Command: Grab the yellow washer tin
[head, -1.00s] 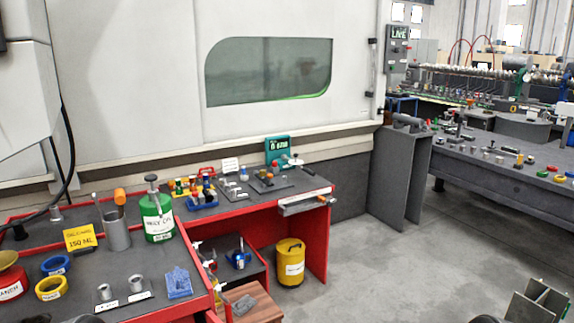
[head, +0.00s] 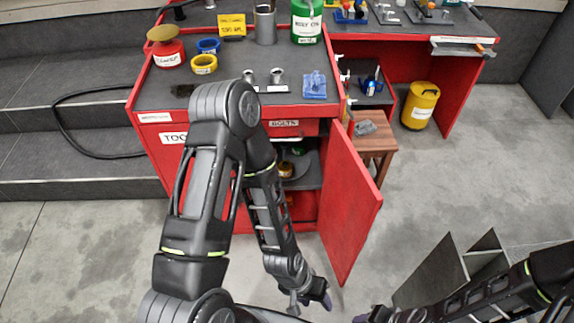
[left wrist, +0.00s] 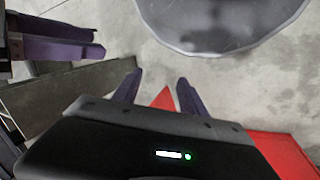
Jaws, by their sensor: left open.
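No tin can be read as a washer tin. A small yellow-orange tin (head: 286,169) sits inside the open red cabinet, partly in shadow, its label unreadable. A larger yellow can (head: 421,105) with a white label stands on the floor under the bench. My left gripper (head: 311,297) hangs low in front of the cabinet, apart from both. In the left wrist view its two purple fingers (left wrist: 158,92) are spread with nothing between them. My right gripper (head: 370,316) shows only in part at the bottom edge; its jaws are unclear.
The red cabinet door (head: 350,205) stands open to the right of the opening. A wooden stool (head: 372,146) is behind it. Yellow tape (head: 204,64) and blue tape (head: 208,46) lie on the cabinet top. Grey panels (head: 435,275) stand on the floor at right.

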